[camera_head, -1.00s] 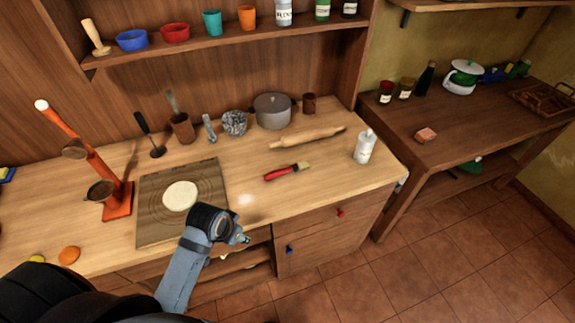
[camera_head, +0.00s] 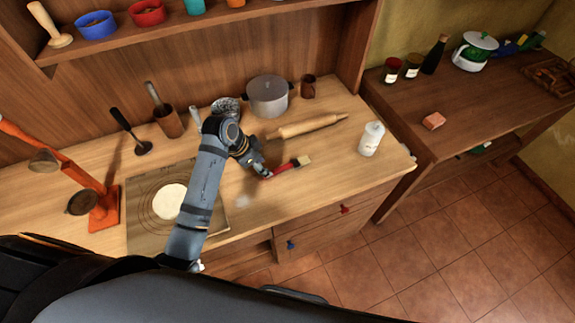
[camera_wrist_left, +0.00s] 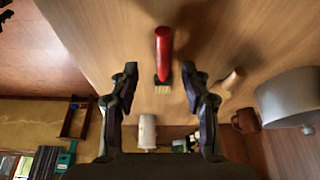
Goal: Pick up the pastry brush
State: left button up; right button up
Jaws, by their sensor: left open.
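The pastry brush (camera_head: 290,165) has a red handle and pale bristles and lies on the wooden counter (camera_head: 300,190). In the left wrist view the brush (camera_wrist_left: 163,45) lies between the lines of the two fingers, its bristles toward the gripper. My left gripper (camera_head: 262,168) is at the handle end of the brush in the head view and hides part of the handle. In the left wrist view my left gripper (camera_wrist_left: 160,85) is open with nothing held between its fingers. I cannot tell whether it touches the brush. My right gripper is not in view.
A rolling pin (camera_head: 305,127), a grey pot (camera_head: 267,96) and a brown mug (camera_head: 308,85) stand behind the brush. A board with dough (camera_head: 140,195) lies left. The counter's front edge is close.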

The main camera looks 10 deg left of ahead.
aim_at(286, 167)
pick_arm(q)
jog(key=shift+w+d+f, duration=0.1)
jog(key=shift+w+f, duration=0.1)
jog(key=shift+f, duration=0.15)
jog(key=shift+w+f, duration=0.2)
jog(key=shift+p+x, duration=0.7)
jog(key=shift+x, duration=0.15)
jog(key=x, duration=0.2)
jog(key=shift+d+f, duration=0.2)
jog(key=shift+f, duration=0.05)
jog(key=shift+w+d+f, duration=0.1)
jog(key=shift+f, duration=0.15)
jog(key=shift+w+f, duration=0.1)
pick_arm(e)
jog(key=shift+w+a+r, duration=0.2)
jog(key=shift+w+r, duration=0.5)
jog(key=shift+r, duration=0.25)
pick_arm(q)
jog(key=c, duration=0.9)
grip_shut()
